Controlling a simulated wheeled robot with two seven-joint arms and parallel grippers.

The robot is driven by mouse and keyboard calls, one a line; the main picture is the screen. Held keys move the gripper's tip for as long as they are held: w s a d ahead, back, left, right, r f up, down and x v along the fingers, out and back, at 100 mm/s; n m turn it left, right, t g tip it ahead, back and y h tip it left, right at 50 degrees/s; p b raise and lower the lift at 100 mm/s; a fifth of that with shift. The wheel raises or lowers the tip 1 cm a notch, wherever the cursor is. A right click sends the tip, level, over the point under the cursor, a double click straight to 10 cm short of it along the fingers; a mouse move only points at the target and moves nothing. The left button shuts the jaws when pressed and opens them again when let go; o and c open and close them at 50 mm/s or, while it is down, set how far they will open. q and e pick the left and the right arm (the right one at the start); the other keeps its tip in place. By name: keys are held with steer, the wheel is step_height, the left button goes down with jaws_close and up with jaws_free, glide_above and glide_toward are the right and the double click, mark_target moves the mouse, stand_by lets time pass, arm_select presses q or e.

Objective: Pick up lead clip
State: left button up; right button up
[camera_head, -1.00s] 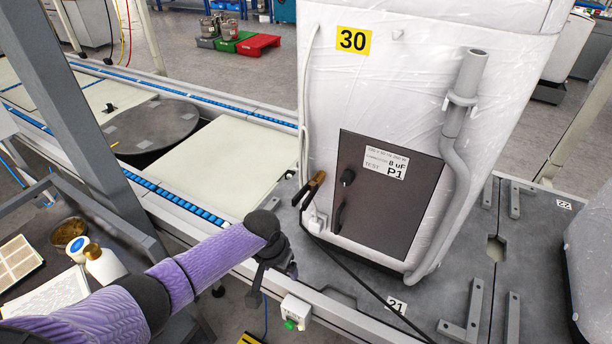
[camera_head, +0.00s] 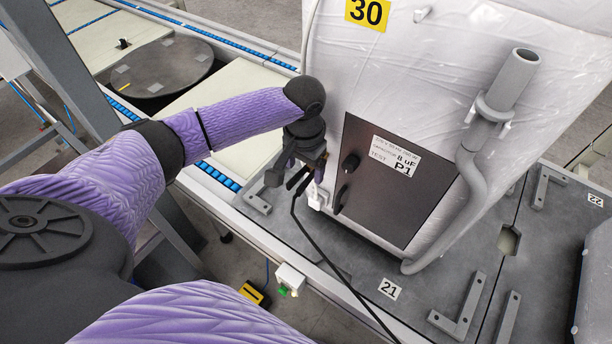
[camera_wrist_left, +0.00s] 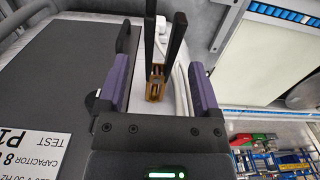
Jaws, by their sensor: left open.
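The lead clip (camera_wrist_left: 155,83) shows in the left wrist view as a brass-coloured clip with two black arms. It lies between the spread fingers of my left gripper (camera_wrist_left: 160,72), with a gap on either side. In the head view my left gripper (camera_head: 301,163) is at the clip (camera_head: 297,179), beside the front left edge of the white wrapped cabinet, and partly hides it. A black lead (camera_head: 335,270) hangs from the clip and runs down to the right. My right gripper is not in view.
The cabinet (camera_head: 425,65) has a dark panel (camera_head: 385,205) labelled P1, with a black knob and handle, and a grey pipe (camera_head: 470,175) at its right. Metal brackets (camera_head: 460,305) lie on the grey platform.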

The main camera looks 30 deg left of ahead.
mark_target(304, 174)
arm_select(q)
steer(key=shift+f, duration=0.85)
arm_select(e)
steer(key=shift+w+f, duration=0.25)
arm_select(q)
steer(key=shift+r, duration=0.1)
steer(key=shift+c, duration=0.3)
jaws_close()
steer(key=shift+r, duration=0.25)
step_height(304, 174, up, 7)
steer(key=p, duration=0.2)
steer(key=shift+s+f+p, duration=0.1)
steer(key=shift+p, duration=0.2)
steer(key=s+a+p, duration=0.1)
steer(key=s+p, duration=0.4)
steer(key=s, duration=1.9)
steer(key=shift+a+f, duration=0.15)
steer(key=shift+a, duration=0.25)
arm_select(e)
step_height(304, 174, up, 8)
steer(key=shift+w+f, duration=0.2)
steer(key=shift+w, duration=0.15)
